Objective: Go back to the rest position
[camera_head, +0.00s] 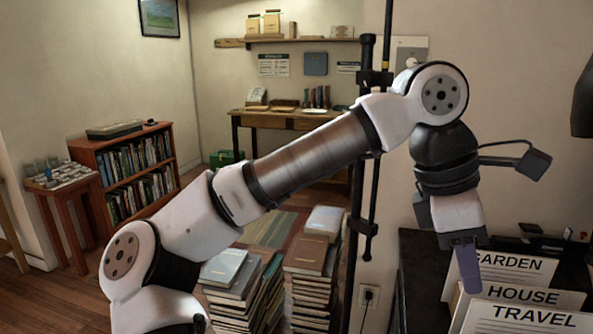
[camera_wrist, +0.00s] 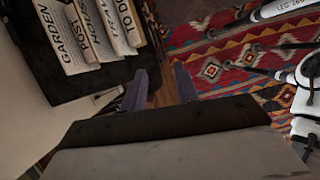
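My gripper (camera_head: 468,268) hangs at the end of my raised arm on the right of the head view, fingers pointing down. It is in front of the black-topped stand with the labelled cards. In the wrist view my gripper (camera_wrist: 160,84) shows two purple-grey fingers set apart with nothing between them. The floor shows through the gap.
Labelled white cards, GARDEN (camera_head: 512,266), HOUSE (camera_head: 530,298) and TRAVEL (camera_head: 525,320), stand close beside my gripper. Book stacks (camera_head: 310,258) fill the floor centre. A bookcase (camera_head: 133,165) is at left, a desk (camera_head: 285,117) at the back. A patterned rug (camera_wrist: 225,70) lies below.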

